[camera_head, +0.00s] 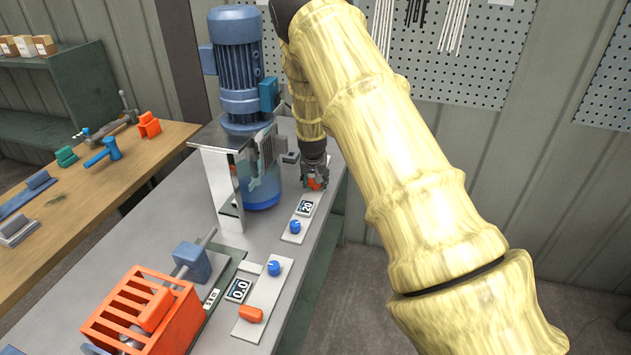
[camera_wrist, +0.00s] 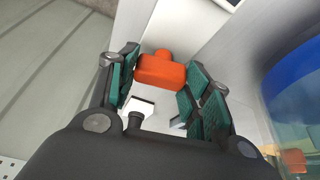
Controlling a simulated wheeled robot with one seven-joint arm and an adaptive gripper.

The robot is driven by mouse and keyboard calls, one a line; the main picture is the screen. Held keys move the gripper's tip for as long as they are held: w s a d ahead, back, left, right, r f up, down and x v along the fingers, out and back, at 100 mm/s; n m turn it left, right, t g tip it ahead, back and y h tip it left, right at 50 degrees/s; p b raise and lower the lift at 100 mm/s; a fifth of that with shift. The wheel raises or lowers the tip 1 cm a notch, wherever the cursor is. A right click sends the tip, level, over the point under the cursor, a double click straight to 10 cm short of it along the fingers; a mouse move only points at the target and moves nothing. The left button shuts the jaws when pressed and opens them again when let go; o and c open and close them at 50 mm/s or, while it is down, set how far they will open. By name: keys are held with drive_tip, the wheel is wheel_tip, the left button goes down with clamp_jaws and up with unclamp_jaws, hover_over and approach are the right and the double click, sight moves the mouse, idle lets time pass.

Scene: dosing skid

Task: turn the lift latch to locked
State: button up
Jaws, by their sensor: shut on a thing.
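An orange latch handle (camera_wrist: 161,71) sits on a light plate between the green-padded fingers of my gripper (camera_wrist: 160,84) in the wrist view. My gripper is shut on it, with the pads at its left and right ends. In the head view my gripper (camera_head: 314,170) points down at the far end of the bench, and the orange handle (camera_head: 316,184) shows just under the fingertips, partly hidden by them. No lettering for its locked position is readable in either view.
A blue motor pump (camera_head: 238,75) stands left of my gripper. A panel with a display (camera_head: 305,208) and blue knob (camera_head: 295,227) lies nearer. Closer still are another orange handle (camera_head: 251,314), a blue knob (camera_head: 274,268) and an orange slotted crate (camera_head: 130,310).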

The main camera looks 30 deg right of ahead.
drive_tip(key=shift+w+r+m+g+h, duration=0.15)
drive_tip(key=shift+m+g+h, duration=0.15)
drive_tip(key=shift+m, duration=0.8)
drive_tip(key=o, duration=1)
drive_tip(key=shift+o, duration=0.2)
drive_tip(key=v, duration=1.1)
drive_tip(key=shift+r, duration=0.3)
drive_tip(key=shift+a, duration=0.1)
